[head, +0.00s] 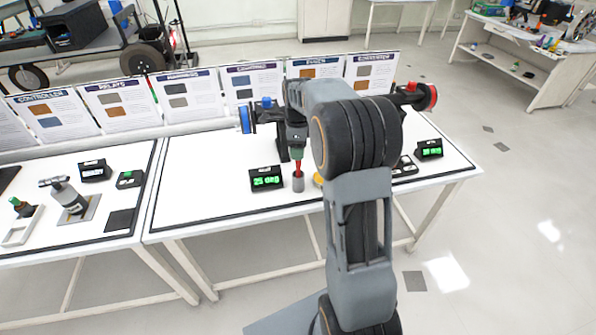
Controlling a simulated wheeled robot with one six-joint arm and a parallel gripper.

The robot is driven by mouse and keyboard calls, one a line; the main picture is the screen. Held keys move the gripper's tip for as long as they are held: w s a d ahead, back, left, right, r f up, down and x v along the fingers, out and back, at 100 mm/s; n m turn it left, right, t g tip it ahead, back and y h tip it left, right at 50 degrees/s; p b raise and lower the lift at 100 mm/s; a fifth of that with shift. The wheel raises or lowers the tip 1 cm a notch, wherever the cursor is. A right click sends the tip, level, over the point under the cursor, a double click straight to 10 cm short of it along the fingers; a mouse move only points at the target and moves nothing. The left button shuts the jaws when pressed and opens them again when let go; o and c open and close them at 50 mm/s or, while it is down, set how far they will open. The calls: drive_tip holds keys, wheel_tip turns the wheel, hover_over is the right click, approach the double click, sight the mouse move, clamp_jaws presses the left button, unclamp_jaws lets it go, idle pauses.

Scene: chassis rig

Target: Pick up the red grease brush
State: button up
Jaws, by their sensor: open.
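The red grease brush (298,168) stands upright on the white table, its lower end at a small grey cup (298,185). My gripper (297,152) points down at the brush's upper end and is open. The brush's top is hidden by the gripper. I cannot tell whether the fingers touch the brush.
A black display with green digits (266,179) stands just left of the cup. A yellow thing (318,179) is partly hidden behind my arm. Another green display (429,149) stands at the table's right. A rig with a red-ended wheel (427,96) stands behind. The table's front left is clear.

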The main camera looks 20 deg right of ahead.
sight(298, 168)
drive_tip(key=shift+d+f, duration=0.1)
drive_tip(key=shift+f, duration=2.95)
clamp_jaws()
